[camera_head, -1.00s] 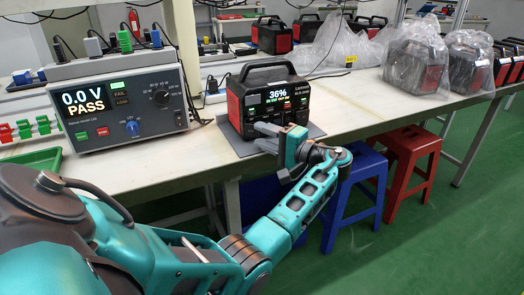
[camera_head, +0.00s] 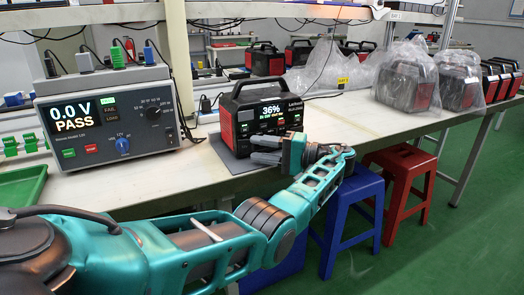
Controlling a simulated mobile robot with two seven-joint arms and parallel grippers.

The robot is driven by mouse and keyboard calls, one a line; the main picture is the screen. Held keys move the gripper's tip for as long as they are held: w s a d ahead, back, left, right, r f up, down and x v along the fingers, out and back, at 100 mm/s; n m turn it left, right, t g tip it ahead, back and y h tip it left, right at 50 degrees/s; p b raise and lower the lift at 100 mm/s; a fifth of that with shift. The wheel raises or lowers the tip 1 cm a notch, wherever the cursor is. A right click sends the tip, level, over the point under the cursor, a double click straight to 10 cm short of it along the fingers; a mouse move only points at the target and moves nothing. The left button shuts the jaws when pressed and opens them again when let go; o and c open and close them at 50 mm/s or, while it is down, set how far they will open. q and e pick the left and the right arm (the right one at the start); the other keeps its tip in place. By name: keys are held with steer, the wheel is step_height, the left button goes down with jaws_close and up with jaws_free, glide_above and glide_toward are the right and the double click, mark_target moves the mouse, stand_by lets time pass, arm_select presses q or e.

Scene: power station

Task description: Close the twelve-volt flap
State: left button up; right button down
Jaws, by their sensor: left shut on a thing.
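The black power station (camera_head: 245,127) with red corners stands upright on a grey mat (camera_head: 226,160) on the bench; its lit screen (camera_head: 269,114) reads 36%. My left gripper (camera_head: 265,150), with grey fingers, is at the lower front of the power station, below the screen. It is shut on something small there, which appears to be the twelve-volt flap. The fingers cover that part of the front, so the flap itself and its angle are hidden. My right gripper is not in view.
A tester (camera_head: 108,127) showing 0.0 V PASS stands left of the power station, with a green tray (camera_head: 22,186) at the front left. Bagged units (camera_head: 407,86) stand at the right. Blue (camera_head: 352,205) and red (camera_head: 410,180) stools are below the bench edge.

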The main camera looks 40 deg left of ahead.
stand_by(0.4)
arm_select(q)
steer(key=o, duration=0.7)
steer(key=shift+a, duration=0.1)
